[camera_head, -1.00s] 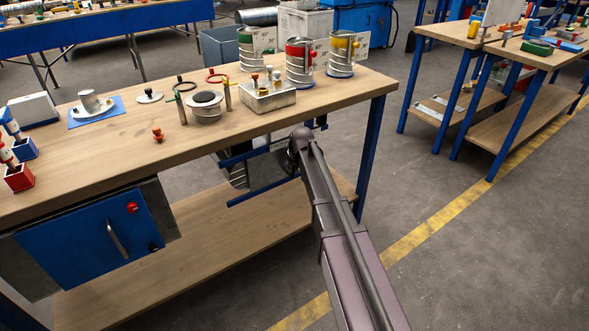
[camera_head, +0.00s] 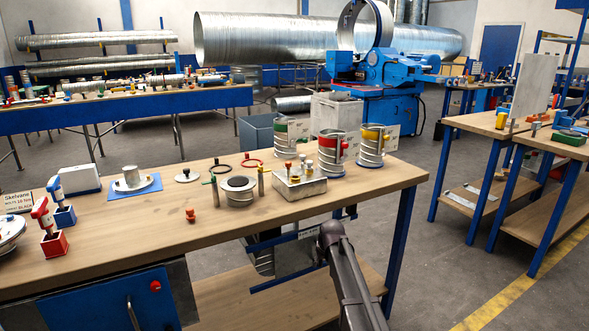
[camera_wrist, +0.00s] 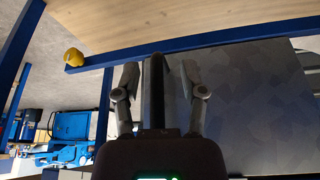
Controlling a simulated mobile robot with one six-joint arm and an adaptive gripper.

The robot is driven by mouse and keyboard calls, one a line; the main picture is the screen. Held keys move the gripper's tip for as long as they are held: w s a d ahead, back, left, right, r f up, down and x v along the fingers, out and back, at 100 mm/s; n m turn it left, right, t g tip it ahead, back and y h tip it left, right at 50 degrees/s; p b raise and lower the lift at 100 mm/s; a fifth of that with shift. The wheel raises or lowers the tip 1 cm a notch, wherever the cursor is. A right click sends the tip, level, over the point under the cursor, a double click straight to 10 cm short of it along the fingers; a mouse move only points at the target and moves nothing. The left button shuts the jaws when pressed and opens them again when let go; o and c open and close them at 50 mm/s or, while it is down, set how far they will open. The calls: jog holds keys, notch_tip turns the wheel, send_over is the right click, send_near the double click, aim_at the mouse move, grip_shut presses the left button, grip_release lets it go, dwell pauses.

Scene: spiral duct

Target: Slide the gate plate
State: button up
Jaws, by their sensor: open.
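A grey galvanised plate (camera_head: 296,262), which I take for the gate plate, stands upright under the near workbench between blue rails. In the wrist view the mottled plate (camera_wrist: 250,100) fills the right side, below a blue rail (camera_wrist: 220,36). My gripper (camera_wrist: 160,78) is open, its two fingers on either side of a dark upright bar (camera_wrist: 153,90). I cannot tell whether either finger touches the bar, or how the bar joins the plate. In the head view my arm reaches to the plate's right end, and my fingertips are hidden.
The workbench top (camera_head: 130,235) lies above the plate, with its blue leg (camera_head: 398,250) to the right. Duct pieces with green, red (camera_head: 331,153) and yellow bands stand on top. A blue cabinet (camera_head: 115,300) hangs at the left.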

jog(key=s+d+f+m+g+h, duration=0.1)
jog(key=s+d+m+g, duration=0.15)
jog(key=s, duration=1.25)
jog(key=s+d+m+g, duration=0.15)
jog(key=s+d, duration=0.25)
jog(key=s, duration=1.1)
notch_tip(320, 180, up, 23)
jog(key=n+p, duration=0.1)
jog(key=p, duration=2.2)
jog(key=shift+a, duration=0.2)
jog(key=shift+r, duration=0.1)
jog(key=shift+a, duration=0.15)
